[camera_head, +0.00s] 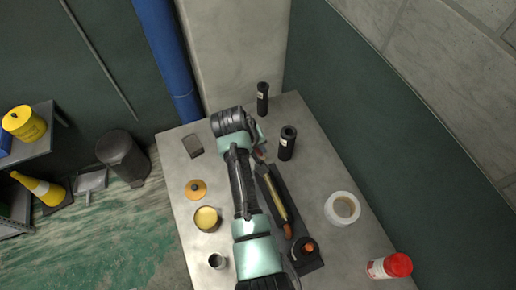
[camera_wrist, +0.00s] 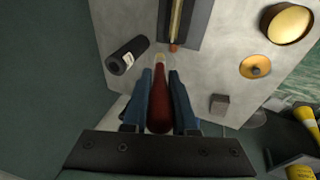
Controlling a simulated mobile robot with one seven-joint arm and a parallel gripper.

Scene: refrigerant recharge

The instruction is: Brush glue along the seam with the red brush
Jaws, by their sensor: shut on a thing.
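My gripper (camera_wrist: 160,76) is shut on the red brush (camera_wrist: 159,110), whose dark red handle lies between the two blue-grey fingers. The brush's pale tip (camera_wrist: 160,58) points toward the dark holder (camera_wrist: 188,42) and appears just short of it; contact cannot be told. A long yellowish piece (camera_wrist: 176,18) with a copper-coloured end lies in the holder, also seen in the head view (camera_head: 277,205). The seam itself is not distinct. An open pot (camera_head: 207,219) with yellow contents stands left of my arm, with an orange lid (camera_head: 196,189) beyond it. My arm hides most of the gripper in the head view.
Two black cylinders (camera_head: 262,98) (camera_head: 288,143) stand near the table's far end. A white tape roll (camera_head: 342,208) and a red-capped bottle (camera_head: 390,266) are at right. A grey block (camera_head: 193,146) and a small metal cup (camera_head: 217,261) are at left. A wall borders the right side.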

